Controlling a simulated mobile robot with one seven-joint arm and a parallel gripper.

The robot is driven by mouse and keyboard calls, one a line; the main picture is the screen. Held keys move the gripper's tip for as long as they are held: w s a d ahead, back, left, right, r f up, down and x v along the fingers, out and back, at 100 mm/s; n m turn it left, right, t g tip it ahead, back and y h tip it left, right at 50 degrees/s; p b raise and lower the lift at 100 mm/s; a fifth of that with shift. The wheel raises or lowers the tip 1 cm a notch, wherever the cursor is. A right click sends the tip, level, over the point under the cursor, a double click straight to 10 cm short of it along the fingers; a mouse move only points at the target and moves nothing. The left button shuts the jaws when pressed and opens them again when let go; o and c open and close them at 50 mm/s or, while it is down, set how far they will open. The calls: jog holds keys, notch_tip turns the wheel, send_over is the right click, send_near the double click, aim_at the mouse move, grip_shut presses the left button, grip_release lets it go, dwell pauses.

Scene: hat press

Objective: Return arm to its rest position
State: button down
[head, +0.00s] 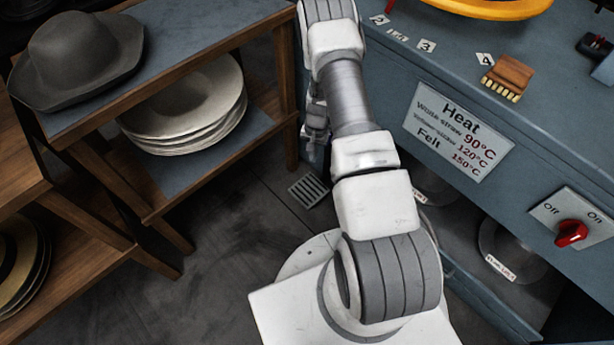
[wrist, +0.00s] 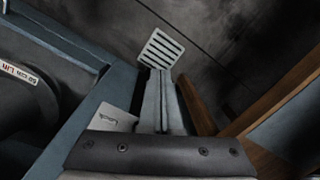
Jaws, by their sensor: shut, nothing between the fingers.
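My arm (head: 352,100) rises from my base in the middle of the head view, with its upper part running off the top edge. A lower part of it hangs behind, between the wooden shelf and the blue-grey machine. In the wrist view, my gripper (wrist: 162,76) is at the bottom centre with its two grey fingers together, shut and empty. In that view the fingertips overlap the slotted floor grate (wrist: 161,48), which also shows in the head view (head: 308,190). In the head view the fingers are mostly hidden and cannot be made out.
At left a wooden shelf (head: 223,46) holds a grey felt hat (head: 75,55) on top and stacked pale hats (head: 190,112) below. At right is the blue-grey machine (head: 440,60) with a heat sign (head: 458,132) and red switch (head: 571,233). Floor (head: 215,250) between is open.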

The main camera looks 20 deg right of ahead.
dwell(0.4)
jog(key=w+a+r+n+t, duration=0.1)
jog(key=a+r+n, duration=0.15)
jog(key=r, duration=1.35)
jog(key=w+a+r+n+t, duration=0.1)
jog(key=a+r, duration=0.2)
jog(key=r, duration=1.2)
jog(key=s+a+r+n+t, duration=0.1)
jog(key=s+a+r+n, duration=0.15)
jog(key=s+r, duration=0.65)
jog(key=s+a+r+n+t, duration=0.1)
jog(key=s+a+r+t, duration=0.15)
jog(key=s+r, duration=0.6)
jog(key=s+a+r+n, duration=0.1)
jog(key=s+r, duration=0.1)
jog(key=s, duration=0.2)
jog(key=s+a+r, duration=0.1)
jog(key=s+r, duration=0.2)
jog(key=s, duration=0.2)
notch_tip(320, 180, up, 22)
jog(key=p, duration=2.3)
jog(key=shift+w+d+h, duration=0.25)
jog(key=shift+w+h, duration=0.1)
jog(key=shift+h, duration=0.05)
jog(key=shift+d+f, duration=0.15)
